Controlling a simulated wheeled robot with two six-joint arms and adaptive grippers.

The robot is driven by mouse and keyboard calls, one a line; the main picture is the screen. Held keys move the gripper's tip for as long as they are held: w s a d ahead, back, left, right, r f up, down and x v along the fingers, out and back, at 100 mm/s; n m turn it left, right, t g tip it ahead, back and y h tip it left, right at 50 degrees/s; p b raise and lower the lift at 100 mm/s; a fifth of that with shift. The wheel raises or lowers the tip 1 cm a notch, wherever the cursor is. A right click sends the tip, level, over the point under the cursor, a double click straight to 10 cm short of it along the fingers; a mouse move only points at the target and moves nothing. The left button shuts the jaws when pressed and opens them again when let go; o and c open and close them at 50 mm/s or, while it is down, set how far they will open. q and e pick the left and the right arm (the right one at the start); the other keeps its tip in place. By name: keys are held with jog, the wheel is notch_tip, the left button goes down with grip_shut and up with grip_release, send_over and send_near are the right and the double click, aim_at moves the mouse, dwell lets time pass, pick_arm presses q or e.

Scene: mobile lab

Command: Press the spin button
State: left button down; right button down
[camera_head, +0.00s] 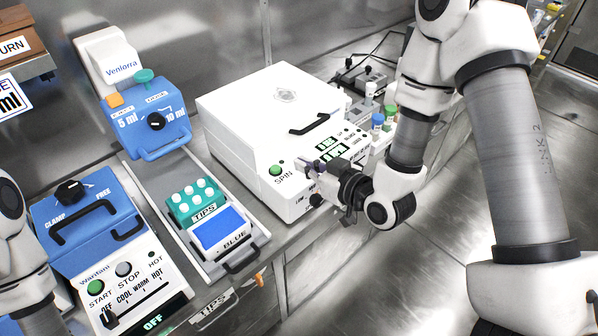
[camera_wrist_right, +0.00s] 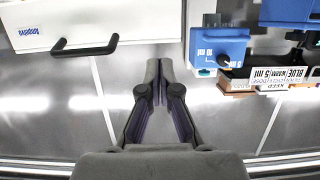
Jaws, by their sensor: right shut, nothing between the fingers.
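The green spin button (camera_head: 276,169) is on the sloped front panel of the white lidded machine (camera_head: 240,115), above the printed word SPIN. My right gripper (camera_head: 316,170) is in front of this panel, a little to the right of the button, and hides part of the panel. The button itself is uncovered, and the gripper appears apart from it. In the right wrist view the right gripper's fingers (camera_wrist_right: 160,70) meet at the tips with nothing between them. A bit of my left arm shows at the left edge of the head view; its gripper is out of frame.
A blue-and-white device (camera_head: 85,235) with START and STOP buttons stands at the lower left. A teal tips box (camera_head: 194,204) and a blue box (camera_head: 222,232) sit left of the machine. Small coloured-cap vials (camera_head: 378,120) stand to its right. The floor in front is clear.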

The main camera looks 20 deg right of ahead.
jog(key=b+x, duration=0.2)
jog(key=b, duration=0.6)
jog(key=shift+w+a+f, duration=0.1)
jog(key=shift+w+f, duration=0.05)
jog(key=shift+w, duration=0.1)
send_over(275, 169)
jog(key=s+d, duration=0.1)
jog(key=s, duration=0.1)
jog(key=shift+f+p, duration=0.45)
jog(key=shift+f, duration=0.3)
jog(key=f, duration=0.3)
jog(key=shift+w+f, duration=0.25)
jog(key=shift+f, duration=0.45)
jog(key=shift+a, duration=0.1)
